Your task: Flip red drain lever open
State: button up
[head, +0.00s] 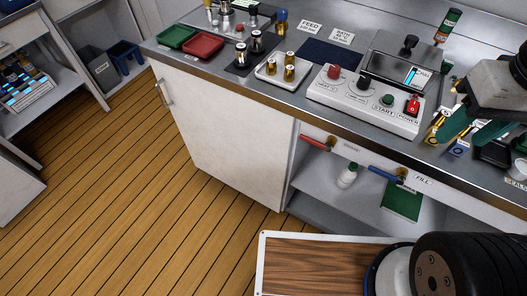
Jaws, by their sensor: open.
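The red drain lever (314,143) is on the front of the counter, just below its edge. Its handle points left from a small brass fitting, roughly along the counter front. A blue lever (383,174) is mounted further right, beside a "FILL" label (423,180). My gripper (474,131), with teal fingers, is at the right above the countertop. Its fingers are apart, and it is well to the right of the red lever, not touching it. Nothing clearly shows between the fingers.
A control box (365,101) with buttons and a red power switch stands near the counter edge above the levers. Small brass and blue parts sit near my gripper. An open shelf (335,190) below holds a white bottle (347,175) and a green board (401,201).

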aim_at(327, 147)
jog(key=u, duration=0.2)
jog(key=k, duration=0.5)
jog(key=z, duration=0.55)
jog(key=k, duration=0.85)
jog(key=u, duration=0.35)
jog(key=i, duration=0.95)
jog(key=u, duration=0.35)
